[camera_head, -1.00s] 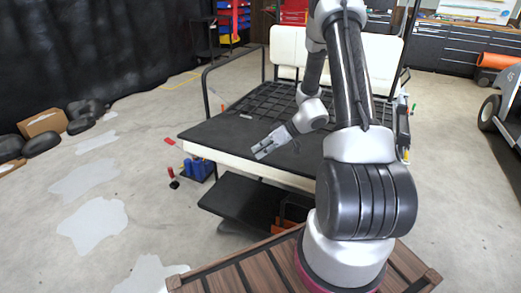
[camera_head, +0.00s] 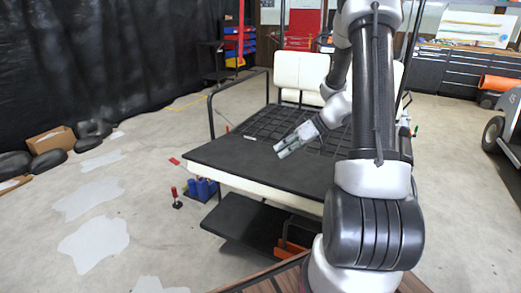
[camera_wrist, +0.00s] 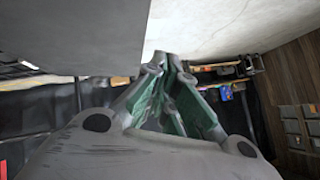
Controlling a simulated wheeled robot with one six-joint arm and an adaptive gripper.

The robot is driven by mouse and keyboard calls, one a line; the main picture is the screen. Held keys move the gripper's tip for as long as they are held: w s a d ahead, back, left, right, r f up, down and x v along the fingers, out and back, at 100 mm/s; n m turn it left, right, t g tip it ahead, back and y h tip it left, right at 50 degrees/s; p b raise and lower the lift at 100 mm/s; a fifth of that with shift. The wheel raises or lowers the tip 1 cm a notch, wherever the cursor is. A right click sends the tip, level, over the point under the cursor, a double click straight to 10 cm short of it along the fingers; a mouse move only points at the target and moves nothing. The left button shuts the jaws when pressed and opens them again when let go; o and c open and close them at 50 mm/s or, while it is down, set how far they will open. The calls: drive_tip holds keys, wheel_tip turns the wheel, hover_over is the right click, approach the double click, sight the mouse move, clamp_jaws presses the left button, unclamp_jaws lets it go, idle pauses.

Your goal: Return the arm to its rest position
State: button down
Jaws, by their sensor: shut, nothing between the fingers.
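My gripper (camera_head: 283,150) shows in the head view at the end of my arm, above the black deck of the cart (camera_head: 235,158). Its fingers point left and slightly down, and it holds nothing. In the wrist view the gripper's fingers (camera_wrist: 168,65) are close together with green inner pads, and nothing is between them. My arm rises at the right of the head view and bends back down over the cart. How far the fingertips are from the deck is hard to tell.
The cart has a white seat (camera_head: 302,72), a black grid basket and dark posts. A red-topped stand (camera_head: 176,195) and blue cylinders (camera_head: 202,188) are on the floor at its left. Black tires (camera_head: 48,160) lie farther left. Open floor lies between.

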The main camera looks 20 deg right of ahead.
drive_tip(key=s+r+m+g+h, duration=0.2)
drive_tip(key=s+m+g, duration=0.3)
drive_tip(key=s+m, duration=0.6)
drive_tip(key=s+a+r+n+t+h, duration=0.2)
drive_tip(key=s+r+h, duration=0.1)
drive_tip(key=s+r, duration=0.4)
drive_tip(key=s+a+r+n+t+h, duration=0.2)
drive_tip(key=s+r, duration=0.5)
drive_tip(key=r, duration=0.4)
drive_tip(key=shift+s+a+n+h, duration=0.3)
drive_tip(key=shift+n+h, duration=0.4)
drive_tip(key=shift+h, duration=0.1)
